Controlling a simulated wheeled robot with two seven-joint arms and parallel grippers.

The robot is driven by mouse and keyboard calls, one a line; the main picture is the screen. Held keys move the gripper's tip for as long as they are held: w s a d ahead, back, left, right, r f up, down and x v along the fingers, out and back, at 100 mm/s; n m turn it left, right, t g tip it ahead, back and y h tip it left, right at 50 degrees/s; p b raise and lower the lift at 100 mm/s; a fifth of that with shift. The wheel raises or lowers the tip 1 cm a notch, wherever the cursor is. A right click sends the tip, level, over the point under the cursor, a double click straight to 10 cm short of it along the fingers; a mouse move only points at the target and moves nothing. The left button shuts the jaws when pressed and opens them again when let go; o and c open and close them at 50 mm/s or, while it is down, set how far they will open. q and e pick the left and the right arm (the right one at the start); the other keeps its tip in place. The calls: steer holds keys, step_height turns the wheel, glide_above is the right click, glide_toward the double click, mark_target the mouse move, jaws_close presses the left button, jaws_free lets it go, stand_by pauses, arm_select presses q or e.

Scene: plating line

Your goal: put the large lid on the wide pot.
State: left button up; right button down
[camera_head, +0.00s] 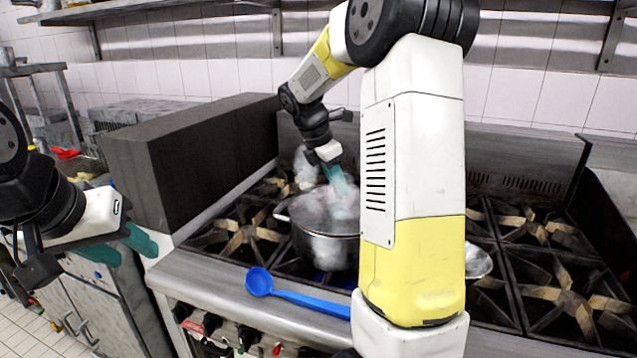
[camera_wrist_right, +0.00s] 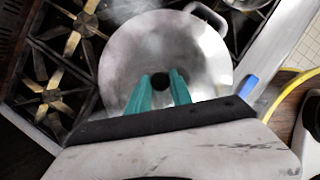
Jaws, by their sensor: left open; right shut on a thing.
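The wide pot (camera_head: 325,250) is a steel pot on the stove, with steam over it. My right gripper (camera_head: 338,185) is above it, pointing down. In the right wrist view its teal fingers (camera_wrist_right: 161,84) are shut on the black knob of the large silver lid (camera_wrist_right: 165,45). The lid covers the pot's opening, with a pot handle (camera_wrist_right: 207,17) showing past its edge. Steam and my right arm hide part of the rim, so I cannot tell whether the lid touches it all round. My left gripper (camera_head: 126,249) is open and empty, left of the stove.
A blue ladle (camera_head: 262,283) lies on the stove's front ledge. A dark box-like block (camera_head: 205,150) stands left of the burners. A silver round thing (camera_head: 478,262) shows partly behind my right arm. The right burners (camera_head: 560,295) are bare.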

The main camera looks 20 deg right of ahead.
steer(key=shift+f, duration=0.35)
stand_by(0.4)
steer(key=c, duration=1.1)
jaws_free()
steer(key=shift+o, duration=0.7)
steer(key=o, duration=0.4)
steer(key=shift+r, duration=4.05)
steer(key=shift+s, duration=0.1)
